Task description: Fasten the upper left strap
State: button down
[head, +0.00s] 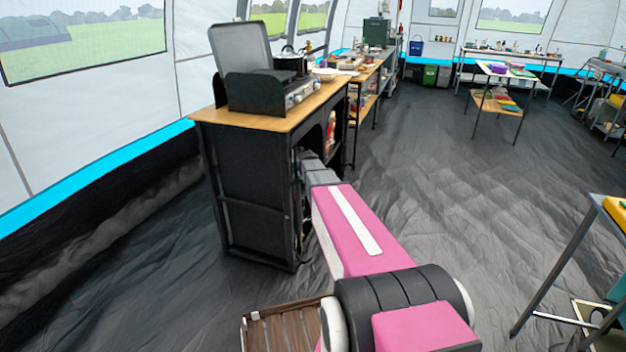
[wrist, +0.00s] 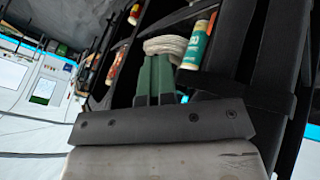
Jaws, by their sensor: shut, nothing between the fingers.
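My gripper (wrist: 156,62) is shut and empty. Its green fingers point into the dark open front of the black camp cabinet, which also shows in the head view (head: 245,190). A coiled pale rope or cloth (wrist: 166,46) shows just beyond the fingertips; I cannot tell whether they touch. A dark band (wrist: 188,18) crosses near the top of the wrist view and may be a strap. I cannot tell which strap is the upper left one or whether it is fastened. In the head view my arm hides the gripper at the cabinet's front.
A stove (head: 265,92) with a raised lid and a dark pot (head: 291,62) stand on the cabinet's wooden top. A green-labelled container (wrist: 196,46) is inside the cabinet, right of the fingers. Dark floor (head: 420,150) lies open to the right. A slatted wooden thing (head: 285,328) is at front.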

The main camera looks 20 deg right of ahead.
jog(key=s+a+r, duration=0.1)
jog(key=s+r, duration=0.6)
jog(key=s, duration=0.2)
jog(key=s+a+f+m+g+y, duration=0.1)
jog(key=s+a+f+g, duration=0.1)
jog(key=s, duration=0.6)
jog(key=s+a+f+m+g+y, duration=0.1)
jog(key=s+a+f+g, duration=0.1)
jog(key=s+a+f, duration=0.3)
jog(key=s+a+f+m+g+y, duration=0.1)
jog(key=s+a, duration=0.4)
jog(key=s, duration=0.7)
notch_tip(320, 180, down, 2)
jog(key=shift+a+f+g, duration=0.25)
jog(key=shift+g, duration=0.55)
